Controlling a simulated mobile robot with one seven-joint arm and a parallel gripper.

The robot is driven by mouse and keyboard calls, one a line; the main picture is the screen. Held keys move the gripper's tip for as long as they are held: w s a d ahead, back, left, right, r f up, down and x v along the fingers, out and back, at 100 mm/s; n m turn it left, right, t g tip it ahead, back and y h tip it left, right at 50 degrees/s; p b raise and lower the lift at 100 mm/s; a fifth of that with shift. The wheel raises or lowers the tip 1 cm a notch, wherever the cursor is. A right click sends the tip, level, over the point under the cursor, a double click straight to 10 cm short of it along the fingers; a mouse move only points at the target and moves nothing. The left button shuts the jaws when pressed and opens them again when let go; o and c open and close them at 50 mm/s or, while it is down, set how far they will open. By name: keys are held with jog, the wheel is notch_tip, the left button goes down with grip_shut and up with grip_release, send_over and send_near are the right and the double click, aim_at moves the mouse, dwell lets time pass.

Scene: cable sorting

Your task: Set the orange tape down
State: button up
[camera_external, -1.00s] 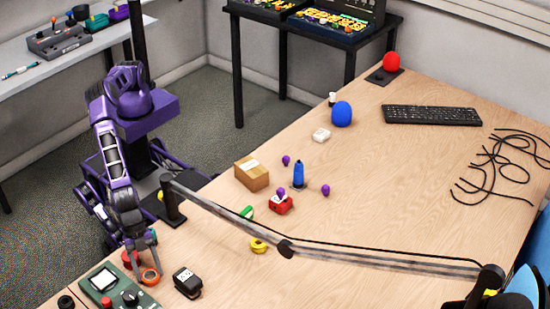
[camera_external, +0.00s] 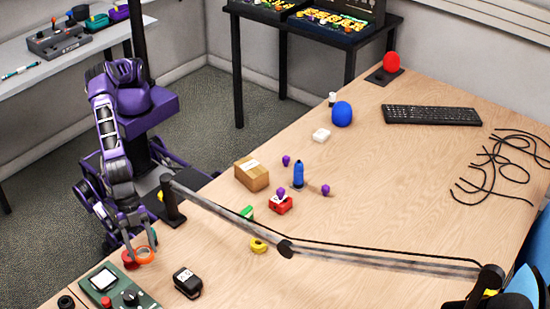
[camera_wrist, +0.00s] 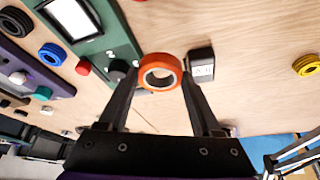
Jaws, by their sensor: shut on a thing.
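The orange tape (camera_external: 145,254) is a ring held between the fingertips of my gripper (camera_external: 138,243) near the table's left front edge. In the wrist view the orange tape (camera_wrist: 160,72) sits between the two dark fingers of my gripper (camera_wrist: 158,85), which is shut on it. It appears held above the wooden table (camera_external: 340,225), though the exact height is hard to tell.
A green device with a screen (camera_external: 103,282) and a black box (camera_external: 187,282) stand close by. A cable on posts (camera_external: 285,249) crosses the table. A yellow roll (camera_external: 258,246) lies beyond. Bare wood lies between.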

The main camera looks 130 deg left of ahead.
notch_tip(320, 180, up, 12)
jog(key=w+a+n+y, duration=0.1)
jog(key=w+a, duration=0.4)
jog(key=a, duration=0.3)
jog(key=w+a+n, duration=0.1)
jog(key=w+a, duration=0.3)
jog(key=a, duration=0.5)
jog(key=n+y, duration=0.3)
jog(key=n, duration=0.4)
send_over(318, 171)
jog(key=s, duration=0.1)
jog(key=f, duration=2.1)
jog(key=shift+s+d+f+b, duration=0.15)
jog(key=shift+d+f+b, duration=0.15)
jog(key=shift+b, duration=0.1)
jog(key=shift+f, duration=0.1)
